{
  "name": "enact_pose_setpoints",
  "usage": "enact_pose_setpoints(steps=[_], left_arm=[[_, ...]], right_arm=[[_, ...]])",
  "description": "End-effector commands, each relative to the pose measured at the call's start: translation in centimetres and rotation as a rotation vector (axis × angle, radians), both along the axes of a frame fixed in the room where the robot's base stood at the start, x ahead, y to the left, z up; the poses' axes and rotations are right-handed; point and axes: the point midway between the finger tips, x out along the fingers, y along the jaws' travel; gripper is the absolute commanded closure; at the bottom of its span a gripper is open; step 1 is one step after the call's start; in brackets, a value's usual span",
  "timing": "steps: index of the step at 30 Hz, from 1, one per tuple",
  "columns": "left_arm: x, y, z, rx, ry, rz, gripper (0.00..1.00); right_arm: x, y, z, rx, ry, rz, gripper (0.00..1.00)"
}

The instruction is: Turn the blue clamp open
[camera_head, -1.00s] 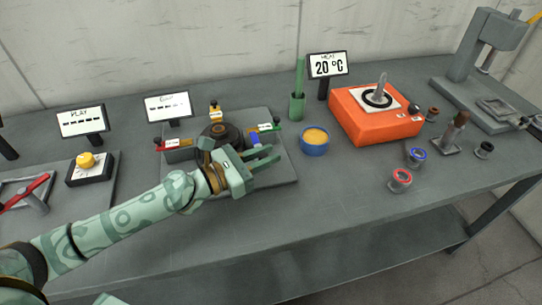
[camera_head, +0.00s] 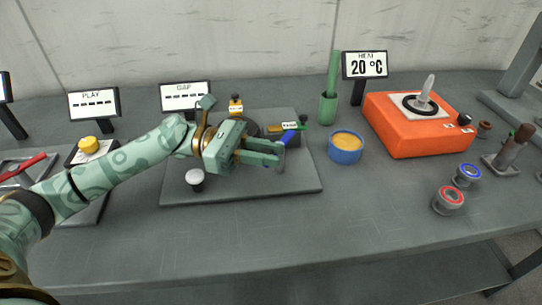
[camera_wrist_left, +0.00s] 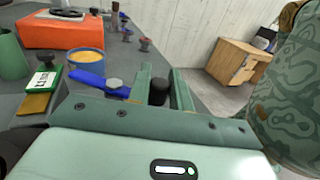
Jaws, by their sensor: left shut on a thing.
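The blue clamp (camera_head: 289,136) is at the right side of the round dark fixture on the grey base plate. Its blue lever also shows in the left wrist view (camera_wrist_left: 88,78), running toward a black knob (camera_wrist_left: 158,91). My left gripper (camera_head: 279,158) reaches over the plate from the left. Its two fingers (camera_wrist_left: 161,80) are shut on the black knob, which sits between them. In the head view the gripper hides the knob and part of the lever. My right gripper is not in view.
A white-topped knob (camera_head: 195,177) is left of the gripper. A blue bowl (camera_head: 346,149), green holder (camera_head: 328,107) and orange heater (camera_head: 410,132) stand right. The front table strip is clear.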

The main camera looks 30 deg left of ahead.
Motion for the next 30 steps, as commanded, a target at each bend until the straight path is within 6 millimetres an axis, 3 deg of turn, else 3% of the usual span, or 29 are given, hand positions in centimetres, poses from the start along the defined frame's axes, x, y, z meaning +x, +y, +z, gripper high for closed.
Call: enact_pose_setpoints(steps=[15, 16, 18, 26, 30], left_arm=[[0.0, 0.1, 0.0, 0.000, 0.000, -0.018, 1.00], [0.0, 0.1, 0.0, 0.000, 0.000, -0.018, 0.73], [0.0, 0.1, 0.0, 0.000, 0.000, -0.018, 0.57], [0.0, 0.1, 0.1, 0.000, -0.001, -0.018, 0.57], [0.0, 0.1, 1.2, 0.001, -0.004, -0.018, 0.57]], right_arm=[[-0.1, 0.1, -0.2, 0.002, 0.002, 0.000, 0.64], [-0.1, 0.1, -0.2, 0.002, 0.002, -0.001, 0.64], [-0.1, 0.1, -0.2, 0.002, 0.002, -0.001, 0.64], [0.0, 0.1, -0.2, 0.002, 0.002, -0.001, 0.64], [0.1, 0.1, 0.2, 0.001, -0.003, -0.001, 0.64]])
